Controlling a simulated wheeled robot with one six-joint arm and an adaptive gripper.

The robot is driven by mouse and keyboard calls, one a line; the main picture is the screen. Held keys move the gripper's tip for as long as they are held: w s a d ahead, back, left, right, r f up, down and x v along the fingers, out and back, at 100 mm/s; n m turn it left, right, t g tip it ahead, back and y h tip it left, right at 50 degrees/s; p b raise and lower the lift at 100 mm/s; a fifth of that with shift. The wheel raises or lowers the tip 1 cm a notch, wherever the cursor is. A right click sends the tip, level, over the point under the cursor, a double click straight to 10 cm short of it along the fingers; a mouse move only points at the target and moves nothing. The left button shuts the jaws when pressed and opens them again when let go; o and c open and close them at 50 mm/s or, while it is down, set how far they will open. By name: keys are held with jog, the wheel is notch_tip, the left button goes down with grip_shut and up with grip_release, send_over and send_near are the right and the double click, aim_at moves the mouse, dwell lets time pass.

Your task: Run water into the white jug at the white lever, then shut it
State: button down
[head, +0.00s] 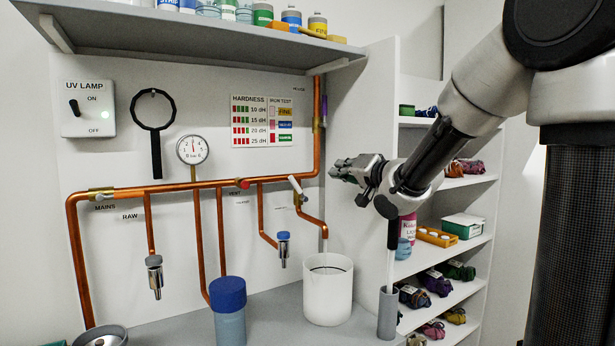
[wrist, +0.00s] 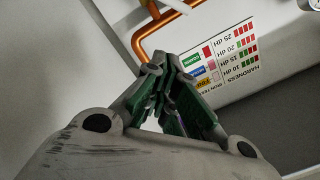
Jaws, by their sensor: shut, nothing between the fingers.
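The white jug (head: 328,297) stands upright on the grey counter, under the end of a copper branch pipe. The white lever (head: 295,185) sits on that branch, tilted diagonally. A thin pale streak (head: 325,246) shows between the pipe end and the jug's mouth; it looks like a spout or running water, and I cannot tell which. The water level in the jug is hard to read. My gripper (head: 340,168) is to the right of and a little above the lever, apart from it. Its fingers are together and empty, as the wrist view (wrist: 165,72) also shows.
A red valve handle (head: 243,183) sits on the main copper pipe (head: 215,184). A blue-topped tap (head: 283,247) hangs left of the jug. A blue-lidded vessel (head: 228,310) and a grey cylinder (head: 388,312) flank the jug. A shelf (head: 200,40) overhangs the panel.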

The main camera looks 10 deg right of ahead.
aim_at(298, 188)
jog(key=shift+m, duration=0.9)
jog(key=shift+w+a+f, duration=0.4)
jog(key=shift+w+a, duration=0.7)
jog(key=shift+w, duration=0.4)
jog(key=shift+w+a+f, duration=0.45)
jog(key=shift+w+a, duration=0.7)
jog(key=shift+w, duration=0.4)
jog(key=shift+w+a+f, duration=0.4)
jog(key=shift+w+a, duration=0.7)
jog(key=shift+w, duration=0.4)
jog(key=shift+s+a+f, duration=0.1)
jog(key=shift+a+f, duration=0.2)
jog(key=shift+a, duration=0.4)
jog(key=shift+r, duration=0.1)
